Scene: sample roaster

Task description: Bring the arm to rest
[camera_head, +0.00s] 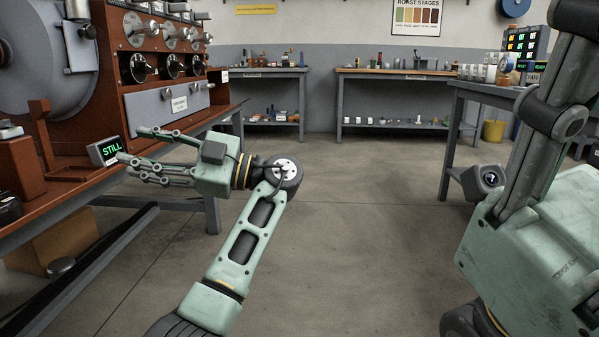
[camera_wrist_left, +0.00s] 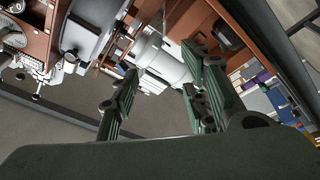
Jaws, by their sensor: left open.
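My left arm (camera_head: 245,235) reaches up from the bottom of the head view and bends left at the wrist. My left gripper (camera_head: 132,148) points left toward the roaster bench, its fingers spread and nothing between them. Its fingertips are close to a small display reading "STILL" (camera_head: 105,151) in the picture; I cannot tell whether they touch it. In the left wrist view the open fingers (camera_wrist_left: 160,72) frame a pale cylindrical part (camera_wrist_left: 164,62) beyond them. An arm of mine stands at the right of the head view; my right gripper is not visible.
The roaster's brown bench (camera_head: 60,195) and control panel (camera_head: 165,105) fill the left side. Two grey-legged workbenches (camera_head: 400,74) with small items stand at the back wall. Another table (camera_head: 490,92) is at the right, near a yellow bucket (camera_head: 493,131). The middle floor is clear.

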